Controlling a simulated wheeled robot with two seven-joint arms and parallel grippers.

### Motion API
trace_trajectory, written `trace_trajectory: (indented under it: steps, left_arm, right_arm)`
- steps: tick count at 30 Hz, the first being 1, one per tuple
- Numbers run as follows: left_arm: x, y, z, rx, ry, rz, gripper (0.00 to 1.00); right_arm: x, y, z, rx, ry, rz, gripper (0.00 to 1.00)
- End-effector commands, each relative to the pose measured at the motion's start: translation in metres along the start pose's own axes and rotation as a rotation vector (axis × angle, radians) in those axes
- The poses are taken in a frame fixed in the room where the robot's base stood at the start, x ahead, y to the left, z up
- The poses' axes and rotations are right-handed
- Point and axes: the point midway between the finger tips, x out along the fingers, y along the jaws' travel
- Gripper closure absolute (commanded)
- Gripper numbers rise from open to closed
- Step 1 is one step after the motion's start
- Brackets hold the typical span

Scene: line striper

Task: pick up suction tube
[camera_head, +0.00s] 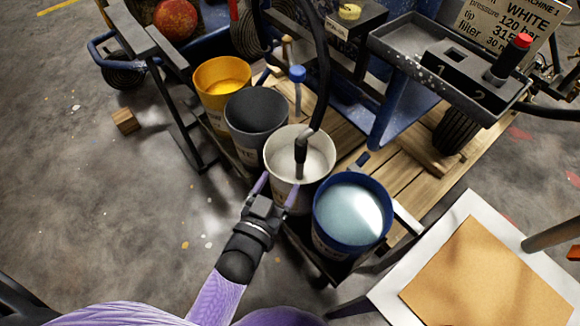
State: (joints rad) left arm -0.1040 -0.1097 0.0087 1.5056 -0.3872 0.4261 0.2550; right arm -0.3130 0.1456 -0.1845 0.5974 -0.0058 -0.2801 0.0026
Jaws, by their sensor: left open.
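The suction tube (324,78) is a black hose that comes down from the top of the view. Its lower end has a dark fitting and a grey tip (300,158) standing in the white paint bucket (271,160). How deep the tip sits in the paint is hidden. My left gripper (277,182) is open at the near side of the white bucket, its purple fingers spread beside the bucket wall, just below and nearer than the tube's end. My right gripper is not in view.
A yellow bucket (209,102), a dark grey bucket (242,146) and a blue bucket (326,237) stand close beside the white one on a wooden pallet (404,178). A blue-topped valve handle (297,74) rises behind. A tray (401,51) sits at upper right; floor at left is mostly clear.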

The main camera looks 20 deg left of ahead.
Motion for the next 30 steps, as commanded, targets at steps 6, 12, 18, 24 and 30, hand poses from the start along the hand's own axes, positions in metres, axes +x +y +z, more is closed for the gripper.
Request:
trace_trajectory:
  steps: [6,12,18,24,30]
  left_arm:
    - [0.032,0.002,0.002,-0.001,0.011,0.003,0.20]
    - [0.064,0.006,0.002,-0.002,0.010,0.003,0.20]
    - [0.098,0.009,-0.002,0.001,0.008,0.002,0.20]
    - [0.100,0.009,-0.007,0.000,0.009,0.002,0.20]
    - [0.100,0.009,-0.007,0.000,0.009,0.002,0.56]
  right_arm:
    - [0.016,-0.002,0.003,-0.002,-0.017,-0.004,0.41]
    - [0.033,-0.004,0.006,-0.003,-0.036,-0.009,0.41]
    - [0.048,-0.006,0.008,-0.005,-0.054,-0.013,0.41]
    - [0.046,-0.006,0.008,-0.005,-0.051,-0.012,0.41]
    - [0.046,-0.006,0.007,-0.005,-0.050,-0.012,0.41]
